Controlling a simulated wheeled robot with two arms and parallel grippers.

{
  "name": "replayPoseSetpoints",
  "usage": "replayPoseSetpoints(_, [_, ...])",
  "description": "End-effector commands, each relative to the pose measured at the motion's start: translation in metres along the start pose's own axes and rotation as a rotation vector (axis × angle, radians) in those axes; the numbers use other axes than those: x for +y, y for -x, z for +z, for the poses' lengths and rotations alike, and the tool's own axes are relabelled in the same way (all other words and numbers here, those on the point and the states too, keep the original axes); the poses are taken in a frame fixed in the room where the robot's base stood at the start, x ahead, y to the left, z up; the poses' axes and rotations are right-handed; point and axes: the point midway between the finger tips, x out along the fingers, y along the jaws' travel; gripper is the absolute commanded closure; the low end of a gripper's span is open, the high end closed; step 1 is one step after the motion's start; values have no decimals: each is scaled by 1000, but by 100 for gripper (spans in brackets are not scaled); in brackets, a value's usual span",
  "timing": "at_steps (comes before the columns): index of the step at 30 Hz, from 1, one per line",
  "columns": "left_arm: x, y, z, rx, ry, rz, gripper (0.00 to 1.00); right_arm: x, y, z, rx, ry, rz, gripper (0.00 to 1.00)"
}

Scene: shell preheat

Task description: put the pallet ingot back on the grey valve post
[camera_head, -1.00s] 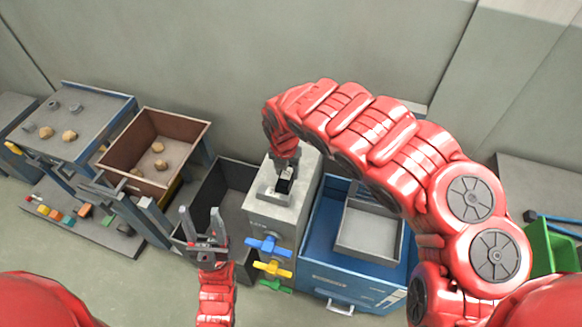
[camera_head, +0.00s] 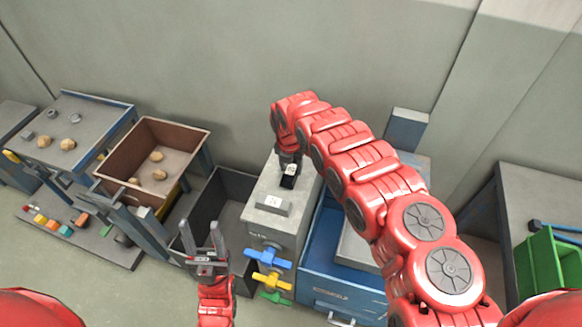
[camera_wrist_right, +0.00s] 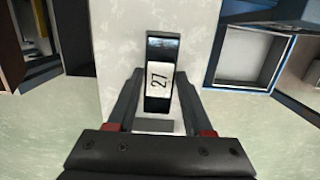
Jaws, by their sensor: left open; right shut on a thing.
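The grey valve post (camera_head: 262,225) stands at the centre, with blue, yellow and green valve handles (camera_head: 268,257) on its front. My right gripper (camera_head: 289,168) points down at the back part of the post's top and is shut on a dark ingot (camera_head: 289,182). In the right wrist view the ingot (camera_wrist_right: 158,98) sits between my right gripper's fingers (camera_wrist_right: 158,78), with a white label reading 27. I cannot tell whether it touches the post. A raised grey block (camera_head: 273,203) is on the front part of the top. My left gripper (camera_head: 201,236) is open and empty, left of the post.
A dark open bin (camera_head: 226,190) is left of the post, and a blue cabinet (camera_head: 325,255) with a grey tray stands right. A brown box (camera_head: 128,160) with lumps and a table (camera_head: 95,112) lie further left. A green bin (camera_head: 545,260) is far right.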

Motion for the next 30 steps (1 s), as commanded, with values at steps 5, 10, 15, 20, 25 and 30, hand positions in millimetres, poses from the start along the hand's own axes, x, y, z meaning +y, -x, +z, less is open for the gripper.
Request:
replayPoseSetpoints(5, [0, -9, -2, 0, 0, 0, 48, 2, -12, -1, -3, 1, 4, 100])
replayPoseSetpoints(10, [0, -8, -1, 0, 0, 0, 48, 1, -14, -1, -4, 1, 3, 100])
replayPoseSetpoints(15, [0, -5, -1, 0, 0, 0, 48, 1, -17, -1, -3, 0, 3, 100])
replayPoseSetpoints(20, [0, -5, -1, 0, 0, 0, 48, 1, -16, -1, -3, 1, 3, 27])
replayPoseSetpoints(25, [0, -5, -1, 0, 0, 0, 48, 1, -16, -2, -2, 1, 3, 19])
replayPoseSetpoints(30, [0, -6, -1, 0, 0, 0, 48, 1, -15, -2, -2, 1, 3, 19])
